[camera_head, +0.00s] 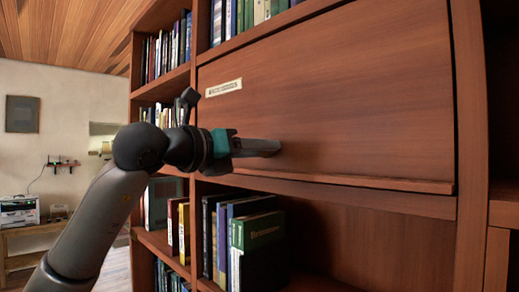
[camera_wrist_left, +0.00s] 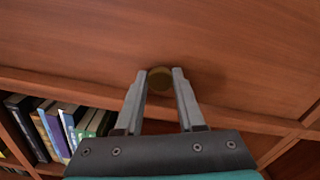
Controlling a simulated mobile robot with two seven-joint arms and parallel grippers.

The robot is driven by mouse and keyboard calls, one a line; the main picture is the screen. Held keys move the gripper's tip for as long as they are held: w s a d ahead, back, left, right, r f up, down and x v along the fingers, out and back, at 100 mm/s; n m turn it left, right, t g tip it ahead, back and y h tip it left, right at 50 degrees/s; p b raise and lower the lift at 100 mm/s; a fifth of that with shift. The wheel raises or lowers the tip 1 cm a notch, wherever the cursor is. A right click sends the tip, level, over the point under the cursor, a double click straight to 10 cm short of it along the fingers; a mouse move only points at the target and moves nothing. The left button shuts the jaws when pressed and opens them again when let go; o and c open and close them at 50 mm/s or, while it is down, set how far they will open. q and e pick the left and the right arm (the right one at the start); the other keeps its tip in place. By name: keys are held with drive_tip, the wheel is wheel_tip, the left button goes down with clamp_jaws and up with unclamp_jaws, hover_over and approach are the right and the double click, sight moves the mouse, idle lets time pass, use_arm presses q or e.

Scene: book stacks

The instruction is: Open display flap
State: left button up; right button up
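The display flap (camera_head: 350,100) is a wide reddish-brown wooden panel on the bookcase, and it stands closed and upright. A small pale label (camera_head: 223,88) is at its upper left. In the left wrist view a round brass-coloured knob (camera_wrist_left: 160,77) sits on the flap (camera_wrist_left: 90,45) near its lower edge. My left gripper (camera_head: 278,147) is at the flap's lower left part. In the left wrist view its fingers (camera_wrist_left: 160,74) are apart, one on each side of the knob. I cannot tell whether they touch it. In the head view the knob is hidden. My right gripper is not in view.
Books (camera_head: 250,235) stand on the shelf below the flap, with a bare stretch to their right. More books fill the shelves above and to the left. A printer (camera_head: 19,211) stands on a wooden table at the far left.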

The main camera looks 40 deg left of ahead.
use_arm(q)
clamp_jaws()
idle(0.9)
